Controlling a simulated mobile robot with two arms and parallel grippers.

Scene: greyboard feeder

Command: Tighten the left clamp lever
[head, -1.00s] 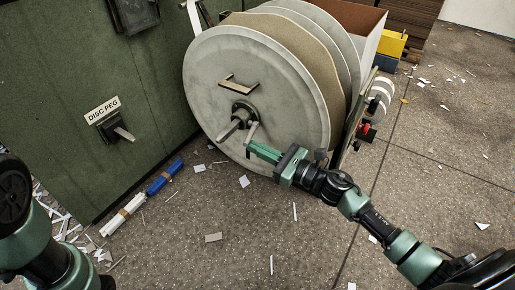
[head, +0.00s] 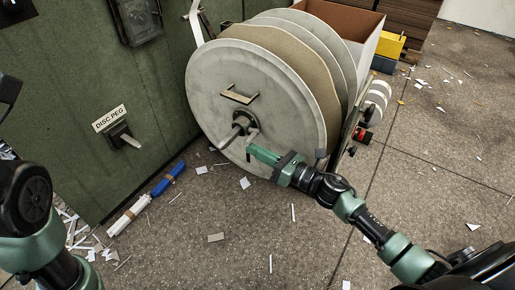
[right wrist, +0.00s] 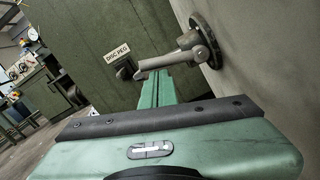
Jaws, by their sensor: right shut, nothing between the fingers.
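A large grey disc (head: 280,90) stands at the front of the reel in the head view. At its centre is a dark hub with a grey shaft sticking out. The clamp lever (right wrist: 175,58) shows best in the right wrist view, as a grey arm on the hub pointing left. My right gripper (head: 254,152) is shut and empty, its green fingertips just below the hub, close to the disc face. In the right wrist view the fingertips (right wrist: 157,76) lie just under the lever's free end; whether they touch is unclear. Only my left arm shows; its gripper is out of view.
A small bracket handle (head: 239,95) sits on the disc above the hub. A green cabinet wall with a DISC PEG label (head: 109,117) and peg is at left. Blue and white rolls (head: 167,180) and paper scraps lie on the otherwise open floor.

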